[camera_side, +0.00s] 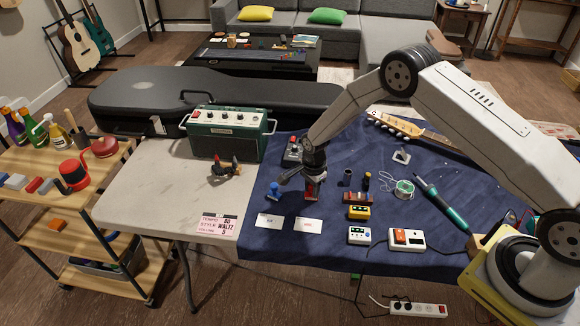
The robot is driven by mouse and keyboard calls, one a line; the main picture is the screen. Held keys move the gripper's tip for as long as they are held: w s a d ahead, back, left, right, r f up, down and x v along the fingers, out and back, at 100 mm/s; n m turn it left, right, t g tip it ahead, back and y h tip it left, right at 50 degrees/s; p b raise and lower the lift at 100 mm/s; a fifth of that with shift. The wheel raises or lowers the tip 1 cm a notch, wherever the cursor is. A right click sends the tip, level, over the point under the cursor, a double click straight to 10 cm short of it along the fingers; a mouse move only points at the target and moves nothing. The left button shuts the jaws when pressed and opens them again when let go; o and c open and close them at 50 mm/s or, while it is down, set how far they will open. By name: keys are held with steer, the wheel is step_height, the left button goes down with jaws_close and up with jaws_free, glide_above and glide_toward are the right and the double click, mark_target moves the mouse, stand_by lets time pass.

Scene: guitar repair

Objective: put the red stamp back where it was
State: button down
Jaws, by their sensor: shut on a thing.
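My gripper (314,176) points down over the blue mat (262,238) and is shut on the red stamp (312,191). The stamp is upright, with its red part showing just under the fingers. I cannot tell whether its base touches the mat. A blue stamp (274,191) stands on the mat to the left of my gripper. Two white cards lie in front of the stamps: the left card (269,221) has small bluish print, and the right card (307,224) has small reddish print.
A yellow pedal (357,212), a white pedal (359,236) and a red-and-white box (406,239) sit to the right. A green amplifier (228,133) stands behind left.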

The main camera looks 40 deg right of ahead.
steer(key=shift+f, duration=0.1)
steer(key=shift+c, duration=2.1)
jaws_free()
step_height(320, 180, up, 12)
